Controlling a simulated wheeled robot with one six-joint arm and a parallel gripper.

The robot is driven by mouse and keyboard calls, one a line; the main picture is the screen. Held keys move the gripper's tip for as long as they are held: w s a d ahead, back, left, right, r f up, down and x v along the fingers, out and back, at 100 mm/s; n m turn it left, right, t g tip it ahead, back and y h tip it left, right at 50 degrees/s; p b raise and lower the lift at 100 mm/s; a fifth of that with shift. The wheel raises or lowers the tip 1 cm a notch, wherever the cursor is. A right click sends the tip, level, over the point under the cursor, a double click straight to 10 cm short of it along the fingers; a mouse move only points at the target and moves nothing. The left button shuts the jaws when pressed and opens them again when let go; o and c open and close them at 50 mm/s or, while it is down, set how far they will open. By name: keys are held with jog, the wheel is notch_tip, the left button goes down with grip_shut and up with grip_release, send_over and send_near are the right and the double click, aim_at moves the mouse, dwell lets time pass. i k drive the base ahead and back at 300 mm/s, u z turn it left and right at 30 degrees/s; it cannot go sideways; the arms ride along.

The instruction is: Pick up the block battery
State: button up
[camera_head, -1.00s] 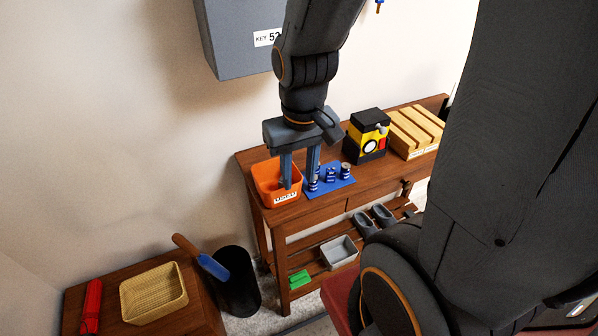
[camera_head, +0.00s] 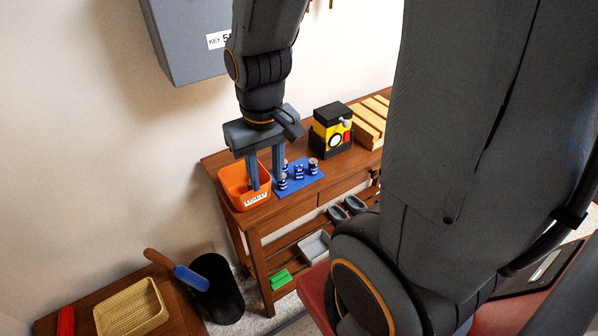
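Several small blue-and-white striped batteries (camera_head: 299,172) stand on a blue mat (camera_head: 314,180) on the wooden console table. They are too small to tell which one is the block battery. An orange bin labelled "USED" (camera_head: 233,184) stands just left of the mat. My gripper (camera_head: 266,183) points down with its two fingers apart. The left finger overlaps the orange bin, and the right finger is at the mat's left edge. No object shows between the fingers. The right finger may hide part of the mat, and the fingertip height is hard to tell.
A yellow-and-black device (camera_head: 333,129) and a slatted wooden rack (camera_head: 371,120) stand right of the mat. A grey key box (camera_head: 183,45) hangs on the wall. The lower shelf holds a grey tray (camera_head: 315,247) and slippers (camera_head: 347,208). A woven basket (camera_head: 131,308) sits lower left.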

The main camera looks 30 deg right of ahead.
aim_at(299, 170)
jog(key=k, duration=1)
jog(key=u, duration=0.75)
jog(key=k, duration=2.1)
jog(key=z, duration=1.15)
jog(key=i, duration=2.2)
